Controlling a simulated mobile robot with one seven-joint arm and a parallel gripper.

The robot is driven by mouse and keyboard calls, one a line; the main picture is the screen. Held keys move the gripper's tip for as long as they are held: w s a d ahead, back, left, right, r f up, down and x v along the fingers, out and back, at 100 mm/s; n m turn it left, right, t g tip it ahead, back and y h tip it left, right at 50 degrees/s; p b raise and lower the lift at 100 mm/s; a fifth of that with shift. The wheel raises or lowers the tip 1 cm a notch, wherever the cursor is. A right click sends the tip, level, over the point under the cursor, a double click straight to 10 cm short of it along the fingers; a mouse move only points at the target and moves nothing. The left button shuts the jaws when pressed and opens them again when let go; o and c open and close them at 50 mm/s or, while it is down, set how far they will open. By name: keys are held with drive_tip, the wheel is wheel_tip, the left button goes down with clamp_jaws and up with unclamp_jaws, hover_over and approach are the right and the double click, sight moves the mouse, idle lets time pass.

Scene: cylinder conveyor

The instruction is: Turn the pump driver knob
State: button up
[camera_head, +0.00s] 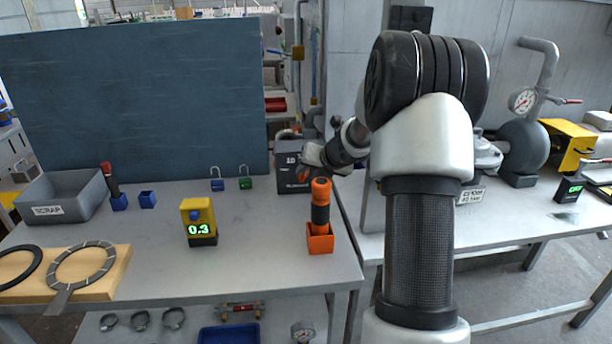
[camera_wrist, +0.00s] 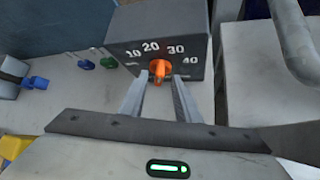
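The pump driver is a dark grey box (camera_wrist: 165,35) with white dial numbers 10, 20, 30 and 40 on its front. Its orange knob (camera_wrist: 159,70) sits below the numbers, with a narrow part pointing down in the wrist view. In the head view the box (camera_head: 290,160) stands at the table's back right, and my arm's end partly covers its front. My gripper (camera_wrist: 159,79) is open in front of the box. Its fingertips lie on either side of the knob in the picture, with small gaps; I cannot tell whether they reach around it.
An orange-and-black tool (camera_head: 320,203) stands in an orange holder (camera_head: 320,240) near my forearm. A yellow meter (camera_head: 197,218) reads 0.3. Blue and green padlocks (camera_head: 218,184) stand left of the box. A grey scrap bin (camera_head: 62,193) is at far left. The middle tabletop is mostly clear.

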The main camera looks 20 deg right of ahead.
drive_tip(key=shift+x, duration=0.9)
clamp_jaws()
drive_tip(key=shift+f, duration=0.15)
drive_tip(key=shift+s+d+m+y+b, duration=0.15)
drive_tip(key=shift+m+y+b, duration=0.15)
drive_tip(key=shift+y+b, duration=0.25)
unclamp_jaws()
